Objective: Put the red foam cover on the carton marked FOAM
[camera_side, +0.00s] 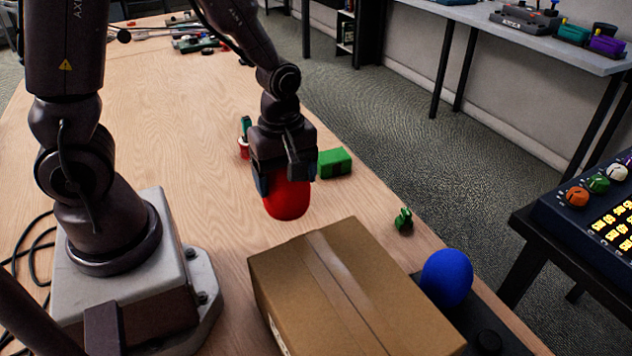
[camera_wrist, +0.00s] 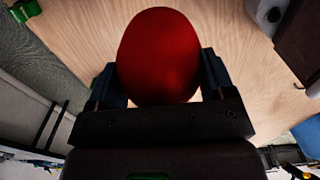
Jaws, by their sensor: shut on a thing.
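The red foam cover (camera_side: 287,201) is a rounded, egg-like piece. My gripper (camera_side: 285,182) is shut on it, and it hangs below the fingers. In the wrist view the red foam cover (camera_wrist: 158,55) fills the middle, between the two fingers of my gripper (camera_wrist: 158,88). A closed brown carton (camera_side: 350,290) with tape along its top stands in front of my gripper in the side view, nearer the camera. The cover is apart from the carton, behind its far edge. Any FOAM mark cannot be read; some print shows low on the carton's left side.
A blue foam cover (camera_side: 446,277) is on a dark object right of the carton. A green block (camera_side: 334,163), a small green connector (camera_side: 403,220) and a red and green piece (camera_side: 244,138) are on the table (camera_side: 180,120). Tools lie at the far end.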

